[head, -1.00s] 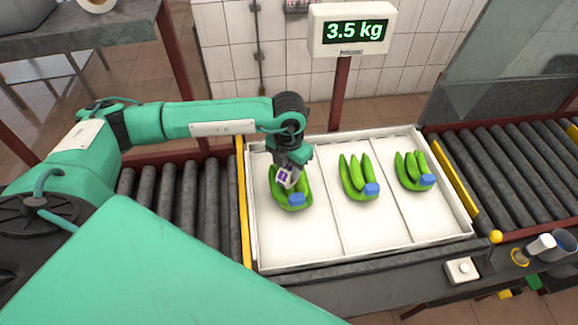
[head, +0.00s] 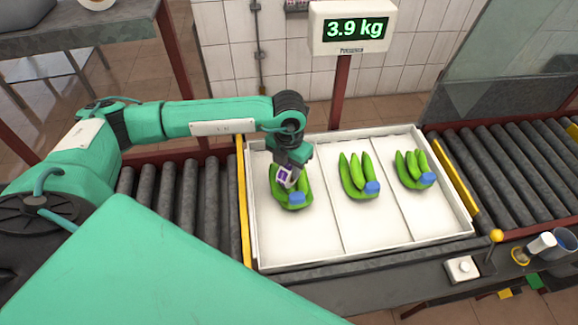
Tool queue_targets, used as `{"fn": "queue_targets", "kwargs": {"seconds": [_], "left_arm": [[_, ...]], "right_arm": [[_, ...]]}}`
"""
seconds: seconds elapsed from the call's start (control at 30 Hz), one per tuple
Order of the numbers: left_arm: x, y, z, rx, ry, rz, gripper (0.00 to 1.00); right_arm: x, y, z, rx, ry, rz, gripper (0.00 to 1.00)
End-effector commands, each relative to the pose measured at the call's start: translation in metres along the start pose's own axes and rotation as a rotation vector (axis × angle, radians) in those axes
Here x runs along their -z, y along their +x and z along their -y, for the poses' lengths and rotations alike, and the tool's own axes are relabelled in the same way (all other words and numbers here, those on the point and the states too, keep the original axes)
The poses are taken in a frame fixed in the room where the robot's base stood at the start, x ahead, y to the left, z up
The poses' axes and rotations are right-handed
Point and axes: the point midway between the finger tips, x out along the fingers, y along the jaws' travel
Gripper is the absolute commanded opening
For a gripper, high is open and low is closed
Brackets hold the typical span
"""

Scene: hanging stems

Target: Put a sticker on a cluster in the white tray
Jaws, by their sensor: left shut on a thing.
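The white tray (head: 316,248) has three compartments, each with a green banana cluster with a blue patch at its crown end. The left cluster (head: 294,203) is partly hidden under my left gripper (head: 288,172). The middle cluster (head: 358,178) and the right cluster (head: 411,169) stand clear. My left gripper is shut on a small white and purple thing (head: 285,179), which looks like a sticker or its holder. It is right at the left cluster and seems to touch it. My right gripper is out of view.
The scale display (head: 352,28) behind the tray reads 3.9 kg. Roller conveyors lie left (head: 185,205) and right (head: 500,165) of the tray. A box with a white button (head: 462,269), a yellow knob (head: 496,236) and a blue cup (head: 558,245) are at the front right.

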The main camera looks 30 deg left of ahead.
Motion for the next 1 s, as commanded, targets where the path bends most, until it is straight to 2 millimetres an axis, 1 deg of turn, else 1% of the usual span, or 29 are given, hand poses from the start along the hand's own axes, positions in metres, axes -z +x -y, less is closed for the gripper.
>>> {"fn": "queue_targets", "kwargs": {"seconds": [1.0], "left_arm": [[0.0004,0.0021,-0.0001,0.000,0.000,-0.001,0.03]], "right_arm": [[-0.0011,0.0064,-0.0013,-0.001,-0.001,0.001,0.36]]}}
